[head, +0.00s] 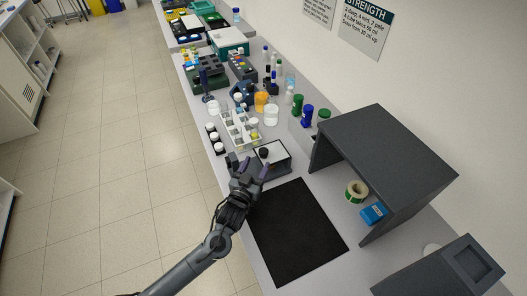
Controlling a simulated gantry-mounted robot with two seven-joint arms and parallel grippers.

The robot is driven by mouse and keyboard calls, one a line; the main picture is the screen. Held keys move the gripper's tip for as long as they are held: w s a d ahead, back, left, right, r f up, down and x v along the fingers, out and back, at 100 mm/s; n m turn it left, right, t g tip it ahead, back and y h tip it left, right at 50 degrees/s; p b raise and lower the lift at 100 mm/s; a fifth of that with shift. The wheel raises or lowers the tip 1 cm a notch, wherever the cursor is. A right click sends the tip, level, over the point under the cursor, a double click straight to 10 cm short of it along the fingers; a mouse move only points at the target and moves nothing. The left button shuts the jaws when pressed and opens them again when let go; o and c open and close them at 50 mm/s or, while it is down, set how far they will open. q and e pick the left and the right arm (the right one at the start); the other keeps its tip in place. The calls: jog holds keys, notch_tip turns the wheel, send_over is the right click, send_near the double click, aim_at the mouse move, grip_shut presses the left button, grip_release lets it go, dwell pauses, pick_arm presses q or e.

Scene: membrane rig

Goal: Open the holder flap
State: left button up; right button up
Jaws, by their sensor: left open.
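A small dark holder (280,167) with a pale top panel (275,150) stands on the bench at the far edge of the black mat. A small round black knob or cap (264,153) shows at the panel. I cannot tell which part is the flap or whether it is open. My left gripper (251,166) is open and empty, at the holder's near left side, with its fingers pointing toward it. One finger overlaps the holder in the picture; contact is unclear. My right gripper is out of view.
The black mat (297,232) lies bare in front. A dark grey shelf box (385,150) with a tape roll (356,191) and blue box (373,213) stands right. A bottle rack (240,128), a white-capped vial strip (214,138) and several bottles stand behind the holder.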

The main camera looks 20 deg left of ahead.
aim_at(263, 151)
pick_arm(q)
jog(key=w, duration=0.7)
jog(key=shift+w, duration=0.25)
grip_shut()
